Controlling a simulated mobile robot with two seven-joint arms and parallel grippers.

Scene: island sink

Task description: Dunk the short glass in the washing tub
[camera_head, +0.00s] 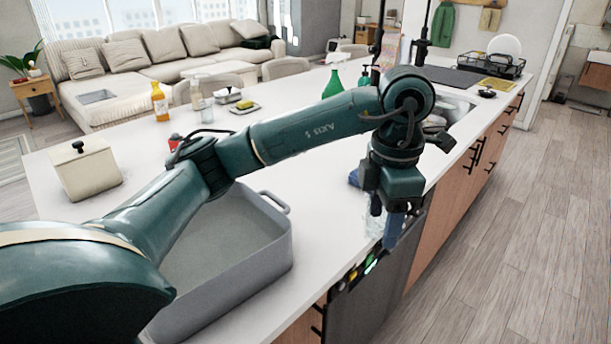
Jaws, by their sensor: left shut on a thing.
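The washing tub (262,275) is a grey, open rectangular tub on the white counter at the lower left. Its near left part is hidden behind my left arm, and the part that I see inside looks empty. My left gripper (385,222) points down over the counter's right edge, to the right of the tub and apart from it. It is shut on the short glass (374,226), a clear glass that shows only faintly beside and between the fingers. My right gripper does not show.
A cream canister (85,170) stands on the counter left of the tub. An orange bottle (160,102), a clear bottle (206,107) and a green bottle (333,84) stand farther back. A dish rack (500,66) is at the far right end. Bare counter lies between tub and gripper.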

